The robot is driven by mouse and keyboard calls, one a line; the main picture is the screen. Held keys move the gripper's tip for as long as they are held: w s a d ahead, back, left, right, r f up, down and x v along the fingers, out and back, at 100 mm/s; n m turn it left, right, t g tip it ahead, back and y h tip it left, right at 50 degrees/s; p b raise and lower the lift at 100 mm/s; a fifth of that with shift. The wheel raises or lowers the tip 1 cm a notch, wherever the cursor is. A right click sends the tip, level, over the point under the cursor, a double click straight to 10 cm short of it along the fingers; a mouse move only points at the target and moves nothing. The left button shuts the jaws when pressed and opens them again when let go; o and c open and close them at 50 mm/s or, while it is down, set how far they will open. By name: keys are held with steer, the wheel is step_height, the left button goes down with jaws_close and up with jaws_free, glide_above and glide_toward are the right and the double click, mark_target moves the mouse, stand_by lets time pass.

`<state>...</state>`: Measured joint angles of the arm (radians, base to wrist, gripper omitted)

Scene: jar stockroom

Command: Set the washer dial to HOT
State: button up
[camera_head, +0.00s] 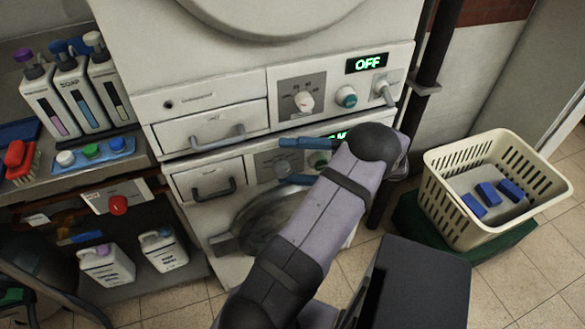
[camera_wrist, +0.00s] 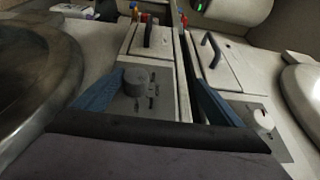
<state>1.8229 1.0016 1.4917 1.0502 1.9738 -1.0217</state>
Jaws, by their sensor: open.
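Two white machines are stacked in the head view. The lower machine's grey dial (camera_head: 284,164) is on a grey plate, partly hidden by my gripper; it also shows in the wrist view (camera_wrist: 135,82). The lower display (camera_head: 338,136) shows green letters, mostly covered by my arm. My gripper (camera_head: 290,161) is open, its blue fingers above and below the dial in the head view. In the wrist view, the dial is between the fingers, nearer the left one; I see no clear contact. The upper machine has a white dial (camera_head: 304,101) and a display (camera_head: 367,63) reading OFF.
Green buttons (camera_head: 346,97) are beside the dials. Drawer handles (camera_head: 214,189) stick out at left. A cream basket (camera_head: 465,152) with blue blocks stands at right. Pump bottles (camera_head: 75,90) stand on the left shelf. A dark pipe (camera_head: 425,80) runs beside the machines.

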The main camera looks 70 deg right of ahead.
steer(key=shift+o, duration=1.3)
step_height(320, 180, up, 6)
steer(key=shift+d+f+p, duration=0.15)
steer(key=shift+p, duration=0.95)
steer(key=shift+r+p, duration=0.5)
steer(key=shift+r, duration=0.05)
steer(key=shift+g+h, duration=0.6)
steer(key=shift+g, duration=0.2)
steer(key=f, duration=0.5)
steer(key=shift+d, duration=0.3)
steer(key=shift+c, duration=0.3)
steer(key=shift+s+d+r+m, duration=0.3)
steer(key=shift+s+r, duration=0.15)
steer(key=shift+s, duration=0.2)
steer(key=shift+s+r, duration=0.1)
steer(key=shift+s, duration=0.2)
steer(key=c, duration=0.4)
steer(key=shift+s+a+r, duration=0.15)
steer(key=shift+r, duration=0.05)
steer(key=c, duration=0.4)
steer(key=shift+o, duration=0.2)
steer(key=shift+s+d+r+p, duration=0.25)
steer(key=shift+s+r, duration=0.2)
steer(key=shift+s, duration=0.3)
steer(key=shift+s+d+r+p, duration=0.2)
steer(key=shift+s+r+p, duration=0.15)
steer(key=shift+s+r, duration=0.25)
steer(key=shift+s+d+r+p, duration=0.2)
steer(key=shift+s+r+p, duration=0.15)
steer(key=shift+s, duration=0.5)
